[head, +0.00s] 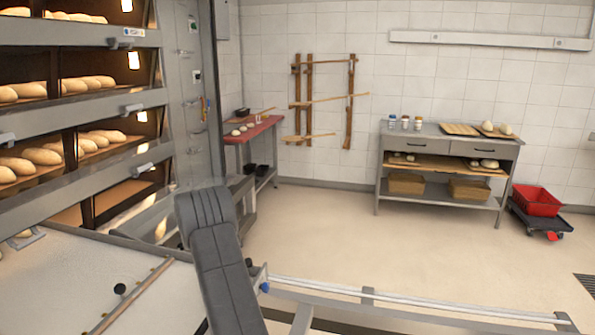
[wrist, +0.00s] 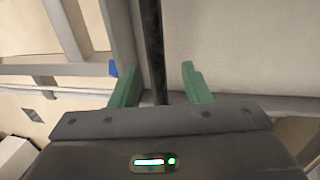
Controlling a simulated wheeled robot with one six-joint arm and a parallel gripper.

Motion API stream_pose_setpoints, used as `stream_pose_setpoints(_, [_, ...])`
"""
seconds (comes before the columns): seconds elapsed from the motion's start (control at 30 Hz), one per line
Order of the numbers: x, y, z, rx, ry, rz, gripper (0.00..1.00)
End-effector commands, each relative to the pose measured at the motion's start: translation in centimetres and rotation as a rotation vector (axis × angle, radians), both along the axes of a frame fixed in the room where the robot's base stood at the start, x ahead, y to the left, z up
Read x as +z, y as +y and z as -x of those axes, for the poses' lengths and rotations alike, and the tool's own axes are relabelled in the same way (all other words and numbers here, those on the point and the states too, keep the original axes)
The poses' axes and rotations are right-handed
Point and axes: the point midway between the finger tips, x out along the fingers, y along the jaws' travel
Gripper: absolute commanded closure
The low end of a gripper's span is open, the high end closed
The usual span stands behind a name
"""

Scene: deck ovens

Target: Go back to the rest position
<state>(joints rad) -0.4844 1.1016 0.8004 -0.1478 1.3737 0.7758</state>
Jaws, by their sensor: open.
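My gripper (wrist: 158,85) shows in the wrist view with its two green fingers apart. A dark rod or bar runs up the picture between and beyond the fingers; I cannot tell how near it is. Nothing is visibly held. In the head view my grey arm (head: 215,255) rises from the bottom edge over the loader's rail, and its gripper end is hidden from that view.
The deck oven (head: 100,115) with loaves stands at the left. A pale loader bed (head: 60,290) lies before it, with a long metal rail (head: 400,305) to the right. A worktable (head: 450,145) and red crate (head: 537,200) stand at the back. The middle floor is clear.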

Motion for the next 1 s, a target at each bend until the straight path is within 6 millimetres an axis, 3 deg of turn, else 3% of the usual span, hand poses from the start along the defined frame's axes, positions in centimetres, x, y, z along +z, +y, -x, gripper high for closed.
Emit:
stream_pose_setpoints(0.1, [-1.9, -0.4, 0.1, -0.001, 0.002, 0.001, 0.57])
stream_pose_setpoints(0.3, [-3.6, -0.9, 0.2, -0.002, 0.002, 0.002, 0.57])
stream_pose_setpoints(0.77, [-3.4, -1.5, 0.1, -0.002, 0.0, 0.0, 0.57])
stream_pose_setpoints(1.0, [-2.0, -2.2, -0.5, -0.003, -0.024, -0.018, 0.57])
